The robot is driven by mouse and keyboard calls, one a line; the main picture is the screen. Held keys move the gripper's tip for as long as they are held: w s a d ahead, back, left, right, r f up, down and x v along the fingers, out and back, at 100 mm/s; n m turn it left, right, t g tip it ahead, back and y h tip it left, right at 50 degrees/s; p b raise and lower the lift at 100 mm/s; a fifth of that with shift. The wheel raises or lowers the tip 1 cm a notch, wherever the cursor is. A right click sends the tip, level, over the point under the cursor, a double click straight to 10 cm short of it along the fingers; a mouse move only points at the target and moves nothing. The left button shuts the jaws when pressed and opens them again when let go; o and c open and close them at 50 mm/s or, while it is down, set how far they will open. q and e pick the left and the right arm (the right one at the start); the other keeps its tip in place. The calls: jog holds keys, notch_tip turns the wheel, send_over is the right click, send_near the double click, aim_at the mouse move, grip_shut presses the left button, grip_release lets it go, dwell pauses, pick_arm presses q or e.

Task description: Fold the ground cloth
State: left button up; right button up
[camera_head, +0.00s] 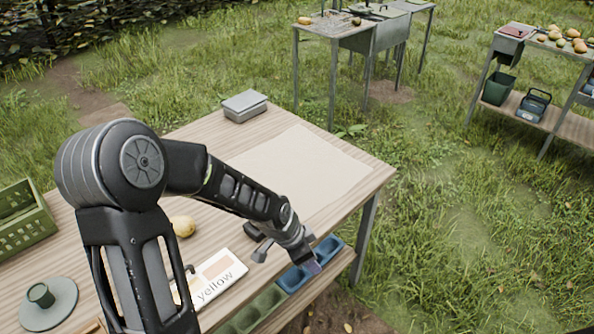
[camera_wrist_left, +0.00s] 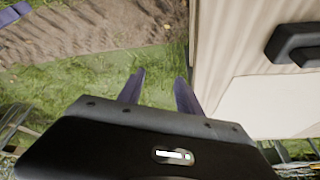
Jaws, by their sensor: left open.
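The ground cloth (camera_head: 300,165) is a pale beige sheet lying flat on the right part of the wooden table; my arm hides part of its near left side. A pale corner of the cloth (camera_wrist_left: 265,105) also shows at the right of the left wrist view. My left gripper (camera_head: 312,267) is past the table's front edge, over the blue bins, apart from the cloth. In the left wrist view its two purple fingers (camera_wrist_left: 160,92) stand apart with grass between them and nothing held. My right gripper is in neither view.
On the table (camera_head: 195,130) are a grey box (camera_head: 245,105), a yellow pear (camera_head: 183,226), a "yellow" sign (camera_head: 217,278), a green crate (camera_head: 24,220) and a plate with a cup (camera_head: 41,294). A dark handled object (camera_wrist_left: 293,42) lies near the cloth. Blue bins (camera_head: 328,248) sit below the front edge.

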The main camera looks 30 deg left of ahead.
pick_arm(q)
jog(key=s+d+f+n+h, duration=0.1)
jog(key=s+d+f+n, duration=0.4)
jog(key=d+f+n, duration=0.35)
jog(key=s+d+f+g, duration=0.1)
jog(key=s+d+f, duration=0.3)
jog(key=s, duration=0.3)
jog(key=s+d+f+g, duration=0.2)
jog(key=s+d+f, duration=0.1)
jog(key=s+f, duration=0.3)
jog(key=shift+s+d+f+n+h, duration=0.15)
jog(key=shift+s+d+n+h, duration=0.3)
jog(key=shift+s, duration=0.4)
jog(key=shift+c, duration=0.6)
jog(key=shift+a, duration=0.15)
